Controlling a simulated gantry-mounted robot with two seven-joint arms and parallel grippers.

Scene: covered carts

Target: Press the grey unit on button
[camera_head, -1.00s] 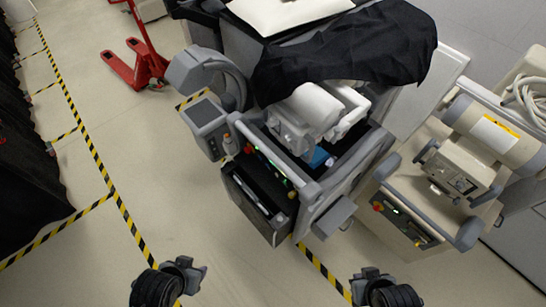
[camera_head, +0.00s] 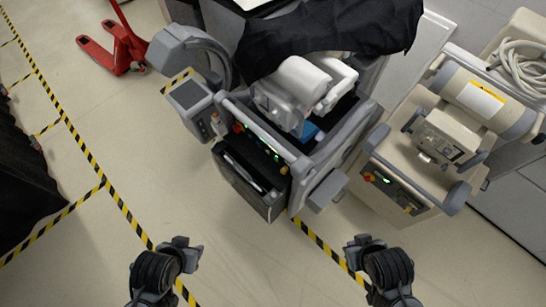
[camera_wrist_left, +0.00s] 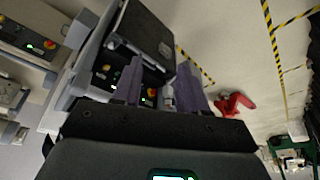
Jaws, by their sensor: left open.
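The grey unit (camera_head: 328,190) is a dark grey cart in the middle of the head view. Its front panel (camera_head: 262,145) carries small lit green buttons and red knobs.
A beige unit (camera_head: 440,185) with its own green-lit panel (camera_head: 395,188) stands close on the right. A red pallet jack (camera_head: 112,48) stands at upper left. Floor between my grippers and the carts is clear.

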